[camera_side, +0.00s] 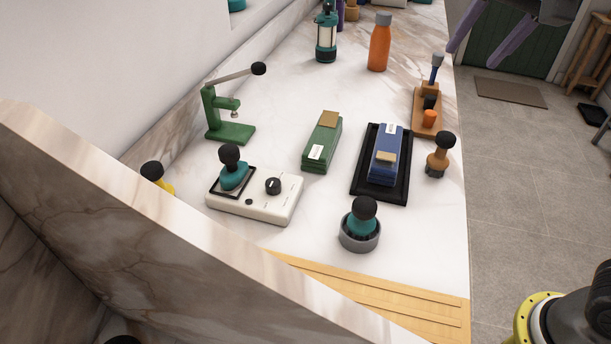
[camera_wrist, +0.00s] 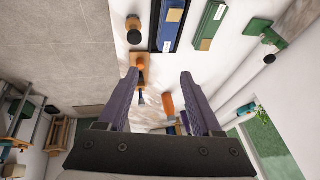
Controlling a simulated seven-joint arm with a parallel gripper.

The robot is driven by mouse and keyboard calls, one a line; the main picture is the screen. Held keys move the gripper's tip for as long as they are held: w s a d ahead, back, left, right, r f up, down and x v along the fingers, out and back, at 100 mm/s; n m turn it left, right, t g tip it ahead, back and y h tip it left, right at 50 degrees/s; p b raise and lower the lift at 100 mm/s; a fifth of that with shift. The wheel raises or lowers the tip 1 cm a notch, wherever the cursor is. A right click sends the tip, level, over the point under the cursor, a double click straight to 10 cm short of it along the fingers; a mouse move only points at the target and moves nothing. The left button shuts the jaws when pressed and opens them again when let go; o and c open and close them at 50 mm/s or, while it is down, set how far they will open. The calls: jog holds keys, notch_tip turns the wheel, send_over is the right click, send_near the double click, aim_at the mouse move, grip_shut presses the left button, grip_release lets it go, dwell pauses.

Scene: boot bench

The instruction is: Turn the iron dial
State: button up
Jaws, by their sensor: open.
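A white control box (camera_side: 252,205) lies on the marble bench in the side view. A dark round dial (camera_side: 273,186) with a light pointer mark sits on its top, and a teal iron with a black knob (camera_side: 232,170) stands in a black frame to the dial's left. My gripper (camera_side: 474,55) is at the upper right of the side view, far from the dial and beyond the bench's right edge. It also shows in the wrist view (camera_wrist: 158,72), its purple fingers apart with nothing held. The box and dial are not seen in the wrist view.
A green press (camera_side: 230,120), green boxes (camera_side: 322,143), a black tray of blue boxes (camera_side: 356,184), a grey pot with a black-knobbed tool (camera_side: 359,235) and an orange bottle (camera_side: 379,45) stand around. A high marble-faced panel (camera_side: 150,210) crosses the front left.

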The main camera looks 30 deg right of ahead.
jog(key=w+a, duration=0.6)
jog(key=a, duration=0.1)
jog(key=n, duration=0.1)
send_over(273, 182)
jog(key=s+d, duration=0.3)
jog(key=d, duration=0.1)
notch_tip(273, 182, down, 7)
jog(key=s+a+f+n+g, duration=0.1)
jog(key=s+a+f+n, duration=0.1)
jog(key=a+f, duration=0.45)
jog(key=shift+h, duration=0.3)
jog(key=x, duration=1.3)
jog(key=shift+w+a, duration=0.1)
jog(key=shift+c, duration=0.2)
grip_shut()
